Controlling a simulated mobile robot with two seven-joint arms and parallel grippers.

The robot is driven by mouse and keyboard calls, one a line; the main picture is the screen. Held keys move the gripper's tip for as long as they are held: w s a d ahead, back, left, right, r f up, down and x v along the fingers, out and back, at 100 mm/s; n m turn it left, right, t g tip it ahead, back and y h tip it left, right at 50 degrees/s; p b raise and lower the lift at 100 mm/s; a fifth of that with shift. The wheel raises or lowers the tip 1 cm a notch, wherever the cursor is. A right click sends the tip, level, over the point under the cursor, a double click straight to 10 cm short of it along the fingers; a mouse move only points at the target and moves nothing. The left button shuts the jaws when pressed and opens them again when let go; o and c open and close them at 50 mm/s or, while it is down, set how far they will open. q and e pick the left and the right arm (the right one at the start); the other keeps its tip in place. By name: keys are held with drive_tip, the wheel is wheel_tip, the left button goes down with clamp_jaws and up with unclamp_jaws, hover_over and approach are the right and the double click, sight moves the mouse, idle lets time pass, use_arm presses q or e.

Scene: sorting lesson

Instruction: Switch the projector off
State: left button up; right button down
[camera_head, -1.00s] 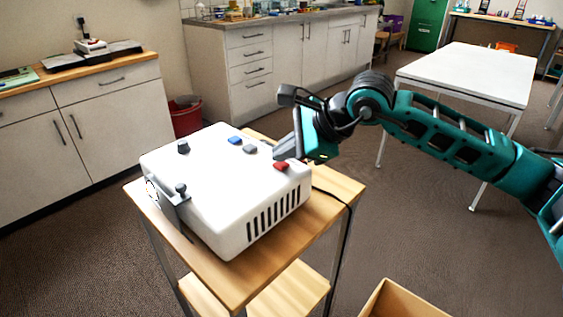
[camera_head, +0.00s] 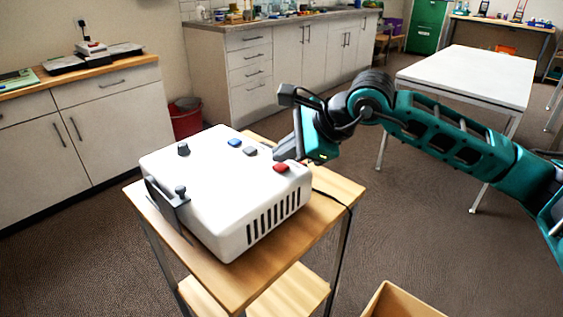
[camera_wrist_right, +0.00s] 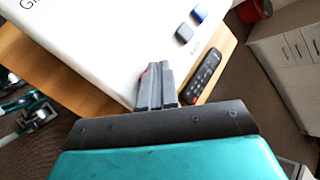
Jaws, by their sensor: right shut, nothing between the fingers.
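The white projector (camera_head: 215,185) sits on a small wooden table (camera_head: 240,280). Its top carries a red button (camera_head: 281,168), a blue button (camera_head: 234,142), a grey button (camera_head: 250,151) and a dark knob (camera_head: 183,149). A grey bracket with a small knob (camera_head: 170,203) is at its front left, and the lens area there looks dark. My right gripper (camera_head: 280,156) is shut and empty, its tips just behind the red button; contact is unclear. In the right wrist view its fingers (camera_wrist_right: 153,80) hide most of the red button. My left gripper is not in view.
A black remote control (camera_wrist_right: 203,76) lies on the table beside the projector, by my right fingers. A black cable (camera_head: 335,197) runs off the table's right edge. An open wooden box (camera_head: 395,303) stands at the bottom. A white table (camera_head: 470,72) is behind my right arm.

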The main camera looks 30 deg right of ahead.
sight(285, 168)
drive_tip(key=shift+r, duration=0.3)
wheel_tip(285, 168, up, 6)
drive_tip(key=p, duration=0.4)
idle(0.7)
